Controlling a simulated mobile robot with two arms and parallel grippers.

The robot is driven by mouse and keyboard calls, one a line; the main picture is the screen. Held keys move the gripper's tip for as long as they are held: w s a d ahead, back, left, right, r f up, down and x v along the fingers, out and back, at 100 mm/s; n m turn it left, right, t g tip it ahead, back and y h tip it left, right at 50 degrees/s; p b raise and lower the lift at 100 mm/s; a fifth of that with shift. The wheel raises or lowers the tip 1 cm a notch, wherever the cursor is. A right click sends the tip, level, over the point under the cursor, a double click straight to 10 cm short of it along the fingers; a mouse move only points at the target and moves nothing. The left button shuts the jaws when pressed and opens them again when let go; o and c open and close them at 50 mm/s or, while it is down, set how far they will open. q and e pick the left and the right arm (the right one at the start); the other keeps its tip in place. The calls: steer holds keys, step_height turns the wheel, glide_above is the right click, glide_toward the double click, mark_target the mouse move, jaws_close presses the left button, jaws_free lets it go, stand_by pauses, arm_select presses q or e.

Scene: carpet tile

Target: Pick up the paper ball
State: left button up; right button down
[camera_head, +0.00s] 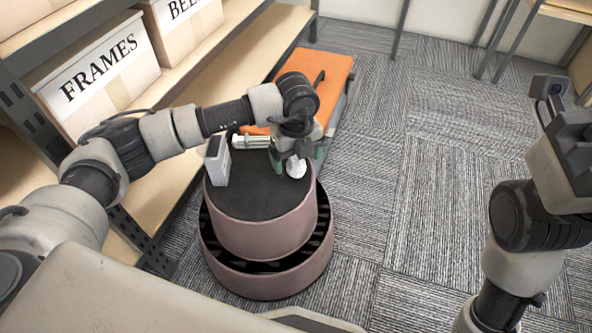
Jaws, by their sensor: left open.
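The white crumpled paper ball (296,168) lies on the black top of a round, pinkish-brown stand (262,222), near its far right side. My left gripper (297,160) points down right at the ball. Its jaws are open, with greenish fingers on either side of it. The gripper body hides part of the ball's top, and I cannot tell whether the fingers touch it.
A grey boxy device (217,160) and a white cylindrical object (250,141) are near the ball. An orange-topped case (325,72) is behind the stand. Shelving with a box marked FRAMES (100,75) lines the left. Carpet to the right is clear.

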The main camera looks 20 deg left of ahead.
arm_select(q)
steer(key=shift+f+b, duration=0.65)
steer(key=shift+f, duration=0.75)
steer(key=c, duration=1)
